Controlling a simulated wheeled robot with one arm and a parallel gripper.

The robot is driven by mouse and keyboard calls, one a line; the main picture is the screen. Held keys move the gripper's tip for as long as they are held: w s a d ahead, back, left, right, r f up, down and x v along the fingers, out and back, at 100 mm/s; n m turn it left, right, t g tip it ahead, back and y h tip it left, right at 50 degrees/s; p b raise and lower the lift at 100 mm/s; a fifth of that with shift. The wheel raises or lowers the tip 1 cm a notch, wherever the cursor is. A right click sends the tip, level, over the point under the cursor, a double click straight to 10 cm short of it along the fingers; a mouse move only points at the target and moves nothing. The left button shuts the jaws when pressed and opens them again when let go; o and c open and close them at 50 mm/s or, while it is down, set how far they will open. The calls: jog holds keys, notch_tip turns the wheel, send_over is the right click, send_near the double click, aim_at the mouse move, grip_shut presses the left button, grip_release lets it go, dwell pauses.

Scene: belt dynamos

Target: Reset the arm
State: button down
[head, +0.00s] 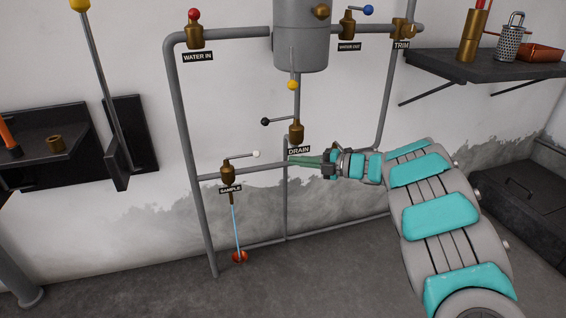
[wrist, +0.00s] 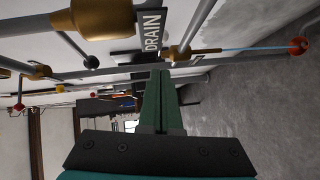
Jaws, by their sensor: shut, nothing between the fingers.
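My arm reaches in from the right in the head view. My gripper (head: 292,160) has green fingers pointing left, just below the DRAIN label (head: 299,150) and right of the white-knobbed sample lever (head: 242,156). In the wrist view my gripper (wrist: 160,76) has its fingers together with nothing between them. The brass sample valve (head: 228,173) sits on the lower pipe. A thin blue stream (head: 236,228) runs from it down to a red-orange piece (head: 240,257) at the floor, also seen in the wrist view (wrist: 298,46).
The brass drain valve (head: 296,132) has a black-knobbed lever. Grey pipes (head: 182,130) frame the wall below a grey tank (head: 301,45). A dark shelf (head: 450,66) with a wire-like cup and brass cylinder is at the right. A lever panel (head: 130,130) stands left. The floor below is open.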

jog(key=w+d+r+m+t+h, duration=0.3)
jog(key=d+r+m+t+h, duration=0.25)
jog(key=d, duration=0.35)
jog(key=w+d+r+m+t+h, duration=0.35)
jog(key=d+r+m+h, duration=0.3)
jog(key=d, duration=0.25)
jog(key=s+d+r+m+g+h, duration=0.3)
jog(key=s+d+m+h, duration=0.6)
jog(key=s, duration=0.3)
jog(key=s+a+f+m+g, duration=0.1)
jog(key=s+f+m+g, duration=0.25)
jog(key=s, duration=0.65)
jog(key=s+f+m+g, duration=0.3)
jog(key=s+f, duration=0.2)
jog(key=s, duration=0.4)
jog(key=s+a+f+g+y, duration=0.2)
jog(key=s+a, duration=0.3)
jog(key=s, duration=0.4)
jog(key=s+a+f+m+g+y, duration=0.1)
jog(key=s+a+f+g+y, duration=0.1)
jog(key=s+a, duration=0.4)
jog(key=s+a+f+m+g+y, duration=0.1)
jog(key=s+a+f+g+y, duration=0.1)
jog(key=s, duration=1.1)
jog(key=a+f+g, duration=0.1)
jog(key=a+f, duration=0.1)
jog(key=a, duration=0.1)
jog(key=shift+s+a+g+p, duration=0.2)
jog(key=shift+s+g+p, duration=0.15)
jog(key=shift+s+p, duration=0.05)
